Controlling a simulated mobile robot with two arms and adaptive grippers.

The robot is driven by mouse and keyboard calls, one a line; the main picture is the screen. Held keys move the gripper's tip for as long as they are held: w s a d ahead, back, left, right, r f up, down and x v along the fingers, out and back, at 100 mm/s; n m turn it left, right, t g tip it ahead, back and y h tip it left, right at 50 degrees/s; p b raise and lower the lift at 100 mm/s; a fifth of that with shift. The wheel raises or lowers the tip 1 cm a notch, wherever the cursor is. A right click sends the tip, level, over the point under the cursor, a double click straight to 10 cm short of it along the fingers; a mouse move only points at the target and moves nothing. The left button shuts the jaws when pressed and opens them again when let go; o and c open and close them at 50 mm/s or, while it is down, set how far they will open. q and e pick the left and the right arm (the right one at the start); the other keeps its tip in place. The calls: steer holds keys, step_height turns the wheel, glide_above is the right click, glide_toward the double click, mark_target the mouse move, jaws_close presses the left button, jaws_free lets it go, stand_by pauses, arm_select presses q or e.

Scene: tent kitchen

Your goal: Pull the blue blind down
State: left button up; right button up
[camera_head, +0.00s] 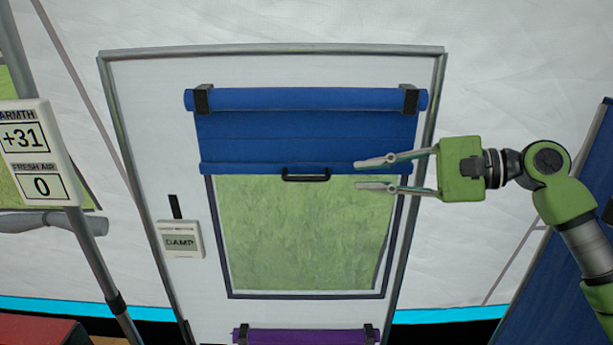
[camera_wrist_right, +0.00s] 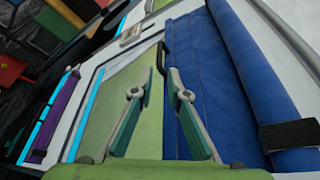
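The blue blind (camera_head: 306,133) hangs from a roll at the top of the window and covers its upper part. A black handle (camera_head: 306,175) sits at the middle of its bottom bar. My right gripper (camera_head: 358,175) is open and empty, to the right of the handle, with its fingers pointing left at about the handle's height. In the right wrist view the gripper (camera_wrist_right: 155,80) is open, with the blind (camera_wrist_right: 235,95) on its right and the handle (camera_wrist_right: 162,58) ahead, beyond the fingertips. My left gripper is not in view.
Below the blind is a greenish window pane (camera_head: 300,235) in a door-like frame (camera_head: 270,49). A purple roll (camera_head: 305,336) is at the bottom. A "DAMP" meter (camera_head: 180,240) hangs left of the window. A display panel (camera_head: 38,155) on a pole stands at far left.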

mark_target(316, 178)
steer(key=p+x, duration=0.3)
steer(key=x, duration=0.8)
steer(key=shift+a+f, duration=0.1)
steer(key=shift+a, duration=0.25)
steer(key=shift+w+a+f, duration=0.1)
steer(key=shift+a, duration=0.05)
jaws_close()
